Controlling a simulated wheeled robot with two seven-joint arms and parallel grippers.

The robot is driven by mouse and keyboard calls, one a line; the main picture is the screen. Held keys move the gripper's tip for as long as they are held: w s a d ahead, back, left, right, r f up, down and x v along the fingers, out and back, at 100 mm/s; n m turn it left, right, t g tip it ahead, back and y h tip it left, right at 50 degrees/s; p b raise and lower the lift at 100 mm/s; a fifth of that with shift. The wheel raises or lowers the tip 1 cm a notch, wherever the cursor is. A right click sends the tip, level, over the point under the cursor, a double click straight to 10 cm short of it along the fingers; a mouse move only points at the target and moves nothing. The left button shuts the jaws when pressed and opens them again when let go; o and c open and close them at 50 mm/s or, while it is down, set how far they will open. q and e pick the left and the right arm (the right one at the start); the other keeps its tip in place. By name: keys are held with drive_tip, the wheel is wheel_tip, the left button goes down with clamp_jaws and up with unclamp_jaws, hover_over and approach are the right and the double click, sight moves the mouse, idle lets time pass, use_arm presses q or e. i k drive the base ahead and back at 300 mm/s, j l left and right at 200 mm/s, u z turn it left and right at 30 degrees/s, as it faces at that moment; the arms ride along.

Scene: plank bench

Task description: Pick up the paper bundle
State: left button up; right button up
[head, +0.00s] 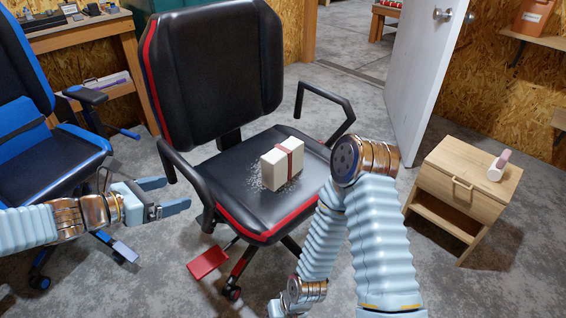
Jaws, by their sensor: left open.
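The paper bundle (280,169) is a cream block with a dark red band around it. It sits on the black seat (215,178) of a red-trimmed office chair, on a patch of pale speckles. My left gripper (177,196) is left of the chair seat, with its two fingers apart and nothing between them. It is clear of the bundle, near the chair's left armrest. My right arm comes up from the bottom, at the right of the seat, and bends back down. Its gripper does not show.
The chair's armrests (187,180) and backrest (215,75) stand around the seat. A blue chair (35,150) is at the left. A wooden nightstand (462,190) with a pinkish cylinder (499,165) stands at the right. A red object (208,262) shows low by the chair base. A white door (425,75) stands open behind.

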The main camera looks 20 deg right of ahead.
sight(285, 161)
drive_tip(key=i+l, duration=0.1)
drive_tip(key=l, duration=0.25)
drive_tip(key=i+l, duration=0.15)
drive_tip(key=l, duration=0.15)
drive_tip(key=i+l, duration=0.1)
drive_tip(key=l, duration=0.25)
drive_tip(key=i+l, duration=0.15)
drive_tip(key=l, duration=0.15)
